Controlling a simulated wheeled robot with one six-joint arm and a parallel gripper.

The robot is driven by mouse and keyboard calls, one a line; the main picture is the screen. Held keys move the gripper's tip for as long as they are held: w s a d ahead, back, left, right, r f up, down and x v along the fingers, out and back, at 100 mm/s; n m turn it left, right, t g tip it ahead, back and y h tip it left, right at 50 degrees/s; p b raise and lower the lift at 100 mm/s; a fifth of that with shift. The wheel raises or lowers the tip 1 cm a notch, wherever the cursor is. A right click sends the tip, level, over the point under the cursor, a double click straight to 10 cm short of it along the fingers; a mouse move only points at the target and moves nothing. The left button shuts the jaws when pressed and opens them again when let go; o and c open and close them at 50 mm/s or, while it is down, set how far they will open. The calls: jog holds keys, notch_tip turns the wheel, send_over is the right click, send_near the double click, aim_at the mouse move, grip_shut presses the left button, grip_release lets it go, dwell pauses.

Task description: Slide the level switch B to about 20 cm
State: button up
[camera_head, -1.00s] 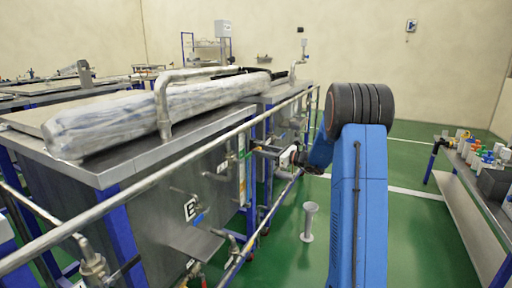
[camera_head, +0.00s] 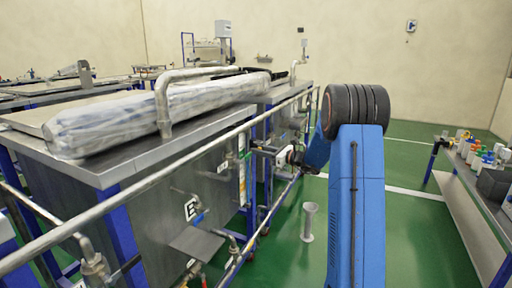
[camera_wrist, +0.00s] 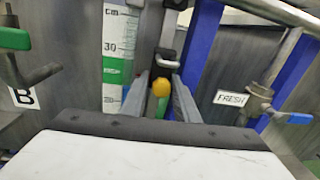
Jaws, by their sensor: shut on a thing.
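The level switch B (camera_wrist: 161,88) shows in the wrist view as a yellow knob with a dark part behind it. My gripper (camera_wrist: 163,78) has its two grey fingers on either side of it and is shut on it. Beside it on the left stands a white scale (camera_wrist: 117,42) marked in cm, with the 30 mark readable and a green band just below. The lower part of the scale is hidden by my gripper. In the head view my gripper (camera_head: 287,155) is small beside the tank's far corner, and its fingers are hard to make out there.
A tank (camera_head: 150,215) with a B sign (camera_head: 191,208) stands at the left behind a metal rail (camera_head: 140,187). In the wrist view a FRESH sign (camera_wrist: 231,98) and a blue-handled valve (camera_wrist: 290,117) are at the right.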

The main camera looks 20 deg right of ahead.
jog(key=shift+o, duration=0.2)
notch_tip(320, 180, down, 7)
jog(key=shift+d, duration=0.4)
dwell(2.0)
jog(key=shift+w, duration=0.1)
jog(key=o, duration=1)
jog(key=shift+c, duration=0.2)
jog(key=shift+a, duration=0.15)
jog(key=shift+v, duration=2.95)
jog(key=v, duration=1.7)
jog(key=shift+s, duration=0.25)
